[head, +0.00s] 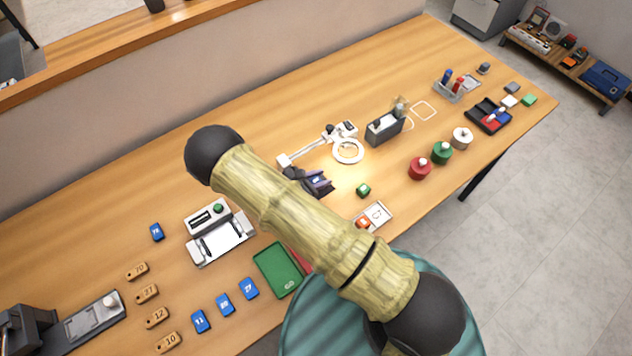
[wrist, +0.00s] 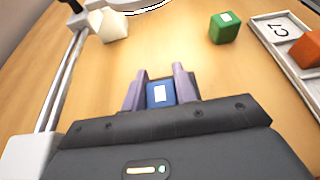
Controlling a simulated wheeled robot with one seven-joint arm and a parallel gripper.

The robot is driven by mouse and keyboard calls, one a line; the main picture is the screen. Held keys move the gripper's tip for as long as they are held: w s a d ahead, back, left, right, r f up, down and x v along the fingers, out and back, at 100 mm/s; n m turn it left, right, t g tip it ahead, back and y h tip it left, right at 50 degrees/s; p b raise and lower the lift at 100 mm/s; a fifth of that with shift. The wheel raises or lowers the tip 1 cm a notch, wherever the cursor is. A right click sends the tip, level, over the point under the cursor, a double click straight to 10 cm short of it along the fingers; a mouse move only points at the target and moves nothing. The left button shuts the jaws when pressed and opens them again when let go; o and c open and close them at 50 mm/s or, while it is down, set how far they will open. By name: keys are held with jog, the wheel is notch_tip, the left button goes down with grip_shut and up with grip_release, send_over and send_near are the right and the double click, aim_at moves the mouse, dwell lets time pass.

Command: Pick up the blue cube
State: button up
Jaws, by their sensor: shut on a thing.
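The blue cube (wrist: 160,94) with a white mark on its face sits between the two purple fingers of my gripper (wrist: 160,84) in the wrist view. The fingers are shut on it. In the head view my gripper (head: 318,184) is over the middle of the wooden table, partly behind my arm, with a bit of the blue cube (head: 316,180) between its fingers. I cannot tell whether the cube touches the table.
A green cube (wrist: 224,28) is close by, ahead and right. A white tray marked C7 (wrist: 278,32) holds an orange cube (wrist: 306,50). A white lamp-like device (head: 348,150) stands behind my gripper. Red, green and white round pieces are farther right.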

notch_tip(320, 180, up, 28)
jog(key=b, duration=0.4)
jog(key=shift+b, duration=0.4)
jog(key=shift+f, duration=0.1)
dwell(0.5)
